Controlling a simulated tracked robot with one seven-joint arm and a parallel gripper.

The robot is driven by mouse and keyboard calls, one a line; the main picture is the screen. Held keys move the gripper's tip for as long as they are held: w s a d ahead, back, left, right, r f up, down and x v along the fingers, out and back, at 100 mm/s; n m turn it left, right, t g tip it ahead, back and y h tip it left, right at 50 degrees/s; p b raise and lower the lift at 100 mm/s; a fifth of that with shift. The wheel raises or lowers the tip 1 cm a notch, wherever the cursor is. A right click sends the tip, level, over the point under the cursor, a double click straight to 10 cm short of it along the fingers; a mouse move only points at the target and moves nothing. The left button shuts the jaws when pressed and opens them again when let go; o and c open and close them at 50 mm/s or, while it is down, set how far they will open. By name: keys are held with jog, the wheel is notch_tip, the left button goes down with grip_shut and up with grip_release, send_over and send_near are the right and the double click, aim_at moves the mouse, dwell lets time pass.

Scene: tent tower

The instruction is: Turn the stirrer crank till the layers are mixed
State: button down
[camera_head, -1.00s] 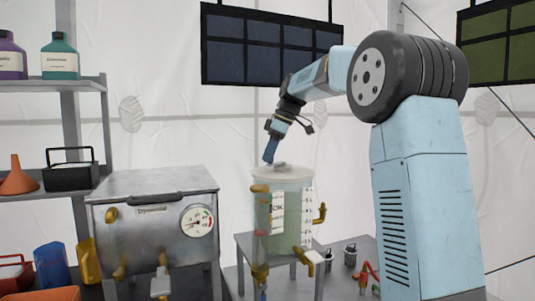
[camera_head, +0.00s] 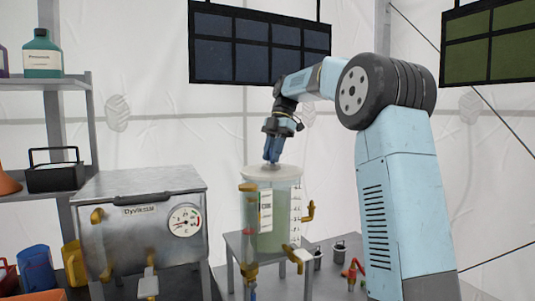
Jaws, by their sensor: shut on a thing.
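A clear cylindrical tank (camera_head: 278,215) with pale green contents stands upright on a small grey stand. It has a white lid (camera_head: 270,172), labels and a scale strip on its front, and yellow taps at its sides. My gripper (camera_head: 272,160) points down at the middle of the lid and is shut on a small light piece there, which seems to be the stirrer crank. The fingers hide most of the crank. The contents look an even pale green, and I cannot make out separate layers from here.
A metal steam box (camera_head: 140,222) with a dial stands left of the tank. A shelf (camera_head: 50,84) with bottles is at the far left. Blue and yellow jugs (camera_head: 37,268) stand below it. Red-handled fittings (camera_head: 353,272) lie right of the stand.

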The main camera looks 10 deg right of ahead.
jog(key=shift+w+d+n+g+h, duration=0.1)
jog(key=shift+d+n+g+h, duration=0.3)
jog(key=shift+n, duration=0.65)
jog(key=shift+d+n+g+h, duration=0.1)
jog(key=shift+d+n+h, duration=0.2)
jog(key=shift+d+n, duration=0.55)
jog(key=shift+a+n, duration=0.25)
jog(key=shift+n, duration=0.05)
jog(key=c, duration=0.9)
grip_release()
jog(key=shift+c, duration=0.2)
